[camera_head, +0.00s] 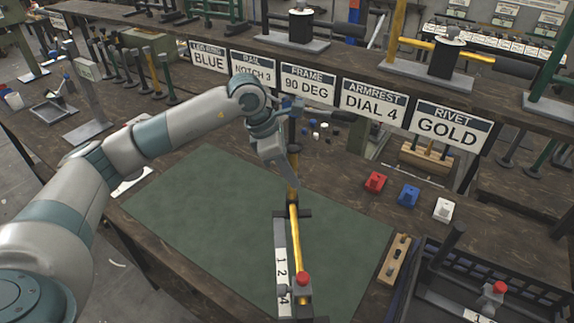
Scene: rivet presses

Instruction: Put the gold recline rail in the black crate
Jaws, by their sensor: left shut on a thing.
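The gold recline rail (295,237) is a long yellow-gold bar with dark end pieces, a numbered plate beside it and a red knob near its close end. It shows over the green mat (190,215) in the middle. My left gripper (290,183) is shut on its far end. I cannot tell whether the rail touches the mat. The black crate (537,283) is at the lower right, partly cut off by the frame. Another piece with a red knob and numbered plate (482,303) lies in it. My right gripper is out of view.
Red (375,182), blue (408,195) and white (443,209) blocks sit right of the mat. A wooden holder (398,262) stands between mat and crate. A row of signs (308,84) hangs from the shelf behind. The mat's left part is clear.

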